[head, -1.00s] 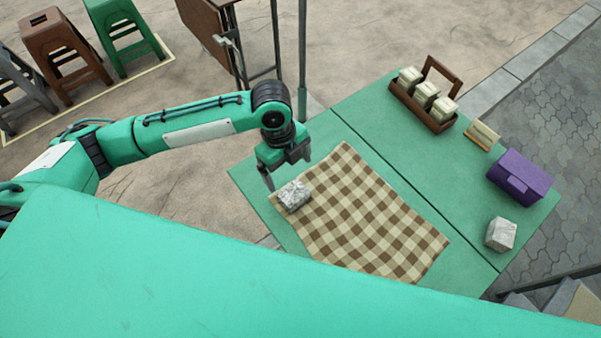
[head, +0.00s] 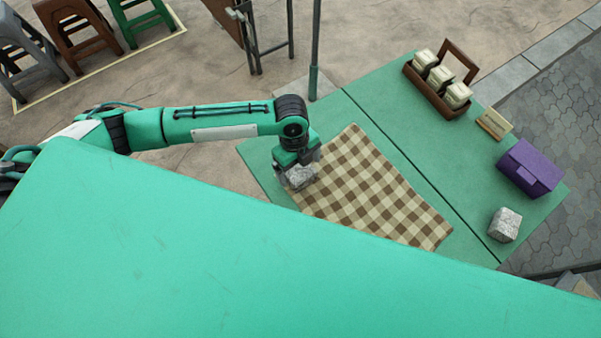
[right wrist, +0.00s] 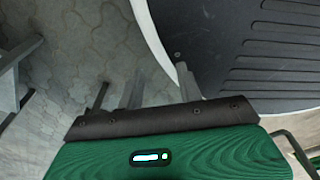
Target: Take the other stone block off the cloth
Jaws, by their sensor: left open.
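A grey-white marbled stone block (head: 301,178) lies at the left end of the brown-and-cream checked cloth (head: 372,190). My left gripper (head: 298,168) is open and stands right over this block, its fingers down at the block's sides; the gripper hides part of it, and contact cannot be told. A second stone block (head: 505,225) sits on the bare green table (head: 455,190), off the cloth to the right. My right gripper (right wrist: 160,90) shows in the right wrist view over the floor and a dark ribbed surface, with nothing visible in it.
A wooden carrier (head: 436,85) with several pale jars stands at the table's far side. A small wooden stand (head: 494,124) and a purple box (head: 530,168) are at the right. A thin post (head: 315,60) rises behind the table. Stools (head: 75,30) are at upper left.

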